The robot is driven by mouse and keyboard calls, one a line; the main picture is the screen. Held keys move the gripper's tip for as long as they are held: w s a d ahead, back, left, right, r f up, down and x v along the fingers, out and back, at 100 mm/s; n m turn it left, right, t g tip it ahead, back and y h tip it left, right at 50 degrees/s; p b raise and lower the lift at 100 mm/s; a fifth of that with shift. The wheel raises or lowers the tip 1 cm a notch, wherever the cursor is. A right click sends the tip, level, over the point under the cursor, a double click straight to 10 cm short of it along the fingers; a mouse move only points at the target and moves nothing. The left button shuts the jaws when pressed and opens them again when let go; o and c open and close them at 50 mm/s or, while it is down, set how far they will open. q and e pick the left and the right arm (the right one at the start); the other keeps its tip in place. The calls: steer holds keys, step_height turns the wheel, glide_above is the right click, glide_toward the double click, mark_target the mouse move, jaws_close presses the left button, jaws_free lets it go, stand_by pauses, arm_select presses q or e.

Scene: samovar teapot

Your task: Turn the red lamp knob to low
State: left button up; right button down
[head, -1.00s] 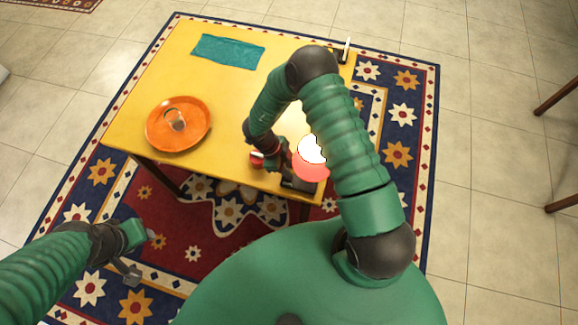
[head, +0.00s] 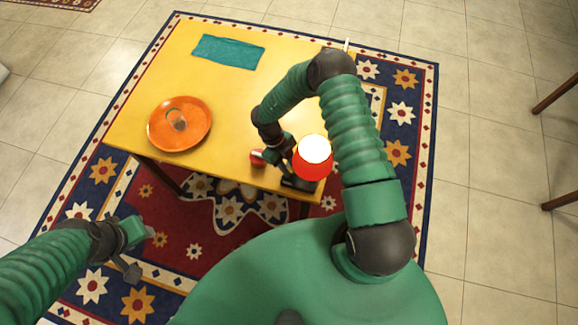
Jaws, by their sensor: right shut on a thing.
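The red lamp (head: 313,168) stands at the near right corner of the yellow table, with a glowing white top and a dark base (head: 300,184). My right gripper (head: 283,161) is low beside the lamp's left side, shut on its knob. The knob itself is hidden by the gripper and cannot be made out. My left gripper (head: 143,253) is open and empty over the rug, away from the table.
A small red object (head: 257,158) sits just left of my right gripper. An orange plate (head: 160,138) with a small glass-like item (head: 179,122) is at the table's left. A teal cloth (head: 228,51) lies at the back. The table's middle is clear.

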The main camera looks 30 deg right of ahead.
steer(key=shift+w+r, duration=0.1)
steer(key=shift+w, duration=0.25)
steer(key=c, duration=1.6)
jaws_free()
steer(key=o, duration=0.4)
steer(key=shift+s, duration=0.1)
steer(key=shift+r, duration=0.2)
steer(key=b+v, duration=0.1)
steer(key=v, duration=1.5)
steer(key=shift+b, duration=0.35)
